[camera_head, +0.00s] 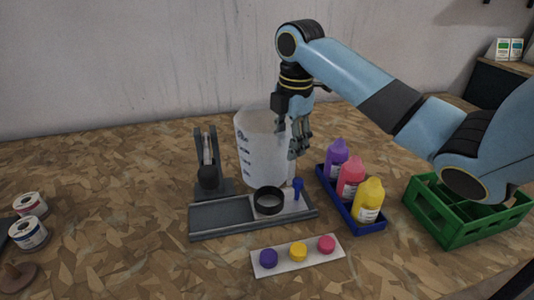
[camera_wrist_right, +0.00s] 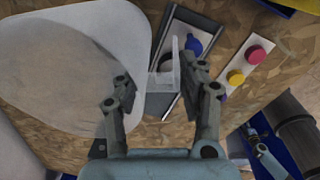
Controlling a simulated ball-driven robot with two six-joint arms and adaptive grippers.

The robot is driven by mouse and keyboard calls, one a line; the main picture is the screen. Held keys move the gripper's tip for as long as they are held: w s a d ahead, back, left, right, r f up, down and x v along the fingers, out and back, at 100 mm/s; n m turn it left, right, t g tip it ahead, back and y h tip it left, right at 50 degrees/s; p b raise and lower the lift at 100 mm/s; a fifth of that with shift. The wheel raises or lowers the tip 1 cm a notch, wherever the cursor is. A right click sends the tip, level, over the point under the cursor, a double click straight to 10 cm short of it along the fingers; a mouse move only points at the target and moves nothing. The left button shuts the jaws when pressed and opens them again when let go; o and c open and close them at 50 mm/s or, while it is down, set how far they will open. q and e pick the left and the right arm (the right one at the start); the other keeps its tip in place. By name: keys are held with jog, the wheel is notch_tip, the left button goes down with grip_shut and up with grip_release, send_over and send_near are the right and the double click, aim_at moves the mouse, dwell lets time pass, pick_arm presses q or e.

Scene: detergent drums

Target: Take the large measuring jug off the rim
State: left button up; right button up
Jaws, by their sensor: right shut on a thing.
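The large measuring jug (camera_head: 256,160) is a pale, translucent vessel with blue marks on its side. It stands upright behind the grey tray in the head view. It fills the left of the right wrist view (camera_wrist_right: 75,65) as a wide white rounded shape. My right gripper (camera_head: 296,150) points down at the jug's right side. Its fingertips (camera_wrist_right: 156,82) are shut on a pale angular piece of the jug, which looks like its handle. The exact contact is partly hidden by the fingers. I cannot tell what rim bears the jug. My left gripper is not in view.
A grey tray (camera_head: 225,218) holds a black ring (camera_head: 269,200) and a blue item (camera_head: 298,188). A dark stand (camera_head: 207,170) is left of the jug. A blue rack (camera_head: 365,225) with three bottles and a green crate (camera_head: 457,232) stand right. A capped strip (camera_head: 283,263) lies in front.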

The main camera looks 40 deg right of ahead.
grip_shut()
